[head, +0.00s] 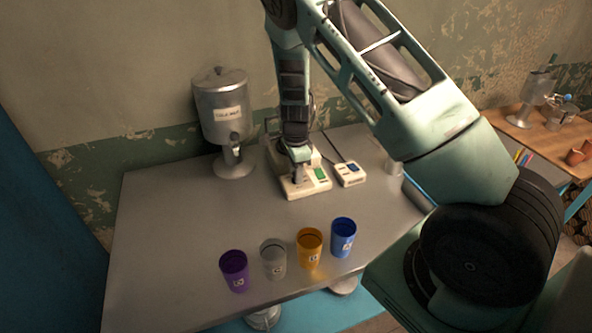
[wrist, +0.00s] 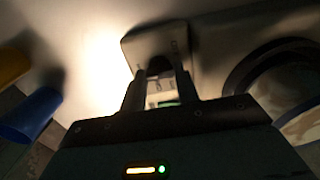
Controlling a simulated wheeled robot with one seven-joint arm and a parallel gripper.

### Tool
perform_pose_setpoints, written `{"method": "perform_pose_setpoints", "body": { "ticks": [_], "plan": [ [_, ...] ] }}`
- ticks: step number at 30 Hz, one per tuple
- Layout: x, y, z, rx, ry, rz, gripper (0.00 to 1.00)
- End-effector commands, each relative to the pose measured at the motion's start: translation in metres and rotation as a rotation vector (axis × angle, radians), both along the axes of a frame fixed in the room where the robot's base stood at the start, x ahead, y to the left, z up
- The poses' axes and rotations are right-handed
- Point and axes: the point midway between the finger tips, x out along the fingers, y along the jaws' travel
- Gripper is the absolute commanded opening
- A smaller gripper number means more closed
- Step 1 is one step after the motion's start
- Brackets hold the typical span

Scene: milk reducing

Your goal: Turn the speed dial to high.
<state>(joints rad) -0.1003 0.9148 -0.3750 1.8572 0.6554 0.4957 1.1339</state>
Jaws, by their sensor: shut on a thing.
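The cream-coloured device (head: 293,190) with a green button (head: 320,174) stands on the grey table, right of the metal urn. My gripper (head: 297,168) points down onto it from above. In the wrist view the fingers of my gripper (wrist: 160,82) are close around a small dark knob, which I take for the speed dial (wrist: 157,67), on the pale device (wrist: 141,45). The fingers and shadow hide most of the dial, so its setting cannot be read.
A metal urn (head: 222,125) stands to the left. A small white box (head: 350,173) with a cable lies to the right. Purple (head: 235,272), grey (head: 272,260), orange (head: 309,250) and blue (head: 343,238) cups stand near the front edge. The table's left side is clear.

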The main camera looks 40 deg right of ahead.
Motion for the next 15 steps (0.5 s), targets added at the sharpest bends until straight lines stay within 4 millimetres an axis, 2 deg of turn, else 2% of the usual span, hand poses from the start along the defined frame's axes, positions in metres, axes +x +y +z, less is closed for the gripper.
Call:
{"method": "perform_pose_setpoints", "body": {
  "ticks": [9, 10, 11, 15],
  "plan": [
    [0.0016, -0.0007, 0.0013, -0.001, -0.005, -0.005, 0.08],
    [0.0016, -0.0007, 0.0013, -0.001, -0.005, -0.005, 0.34],
    [0.0015, -0.0007, 0.0013, 0.0, -0.005, -0.005, 0.4],
    [0.0009, -0.0005, 0.0008, -0.001, -0.003, -0.004, 0.4]
  ]
}}
